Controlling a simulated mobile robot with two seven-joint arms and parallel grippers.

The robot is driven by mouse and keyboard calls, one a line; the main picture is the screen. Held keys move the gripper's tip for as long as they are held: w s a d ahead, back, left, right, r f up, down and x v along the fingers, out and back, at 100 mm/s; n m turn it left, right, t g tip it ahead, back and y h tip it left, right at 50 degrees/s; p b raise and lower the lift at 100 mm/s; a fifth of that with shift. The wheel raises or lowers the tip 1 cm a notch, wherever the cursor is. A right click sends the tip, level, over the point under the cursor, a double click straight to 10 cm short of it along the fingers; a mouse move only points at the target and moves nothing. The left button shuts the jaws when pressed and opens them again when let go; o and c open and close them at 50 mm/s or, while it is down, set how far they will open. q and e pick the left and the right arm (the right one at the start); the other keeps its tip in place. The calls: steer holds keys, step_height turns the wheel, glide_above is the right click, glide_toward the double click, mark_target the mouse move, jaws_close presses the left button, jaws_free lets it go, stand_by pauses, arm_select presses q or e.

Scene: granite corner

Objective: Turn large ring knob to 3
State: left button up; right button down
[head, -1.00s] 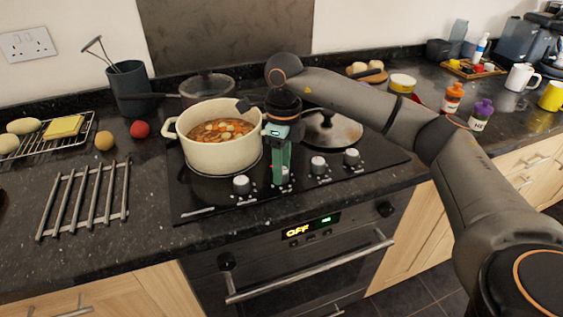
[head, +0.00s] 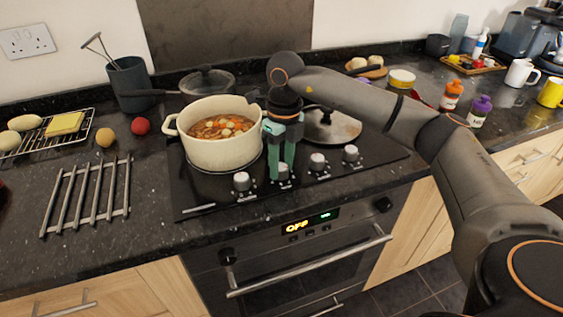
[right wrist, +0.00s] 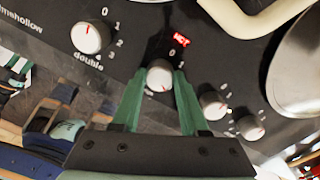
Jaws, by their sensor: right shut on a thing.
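The black hob (head: 225,197) has a row of silver control knobs along its front. My right gripper (head: 283,168) points down with its green fingers on the second knob from the left (head: 283,172). The right wrist view shows the fingers closed on both sides of this knob (right wrist: 160,75). Beside it are the marks 0 and 1 and a lit red HOT sign (right wrist: 181,40). A small red mark shows low on its rim; the exact setting is unclear. The left end knob (right wrist: 90,37) is free, above the word "double". My left gripper is out of view.
A cream pot of soup (head: 222,150) stands close left of my right gripper. A lidded pan (head: 207,84) is behind it, and a lid (head: 333,128) lies to the right. The oven below (head: 300,265) shows OFF. A metal rack (head: 88,195) lies left of the hob.

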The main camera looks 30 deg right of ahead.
mark_target(284, 165)
steer(key=shift+c, duration=2.2)
jaws_free()
step_height(284, 165, up, 12)
steer(key=shift+d+r+p, duration=0.25)
steer(key=shift+d+p, duration=0.05)
steer(key=shift+p, duration=0.1)
